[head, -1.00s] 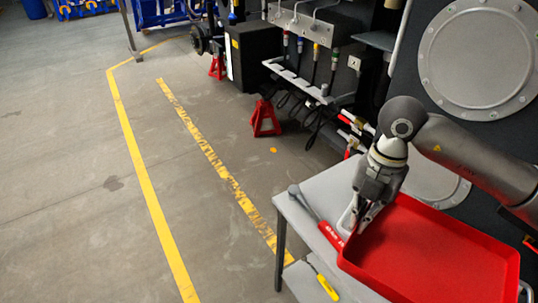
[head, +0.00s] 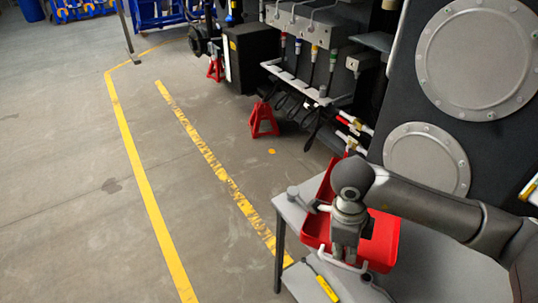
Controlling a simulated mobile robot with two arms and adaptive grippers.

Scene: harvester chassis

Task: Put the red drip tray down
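The red drip tray (head: 385,238) is at the small grey table at lower right. My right arm and gripper cover much of its middle. My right gripper (head: 345,262) points down at the tray's near edge, beside a pale handle-like loop. It appears closed there, with the fingertips partly hidden. I cannot tell whether the tray rests on the table or hangs just above it. My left gripper is not in view.
A yellow-handled tool (head: 326,288) lies on the lower shelf. The dark chassis with round covers (head: 478,58) stands behind. Open floor (head: 70,200) lies left.

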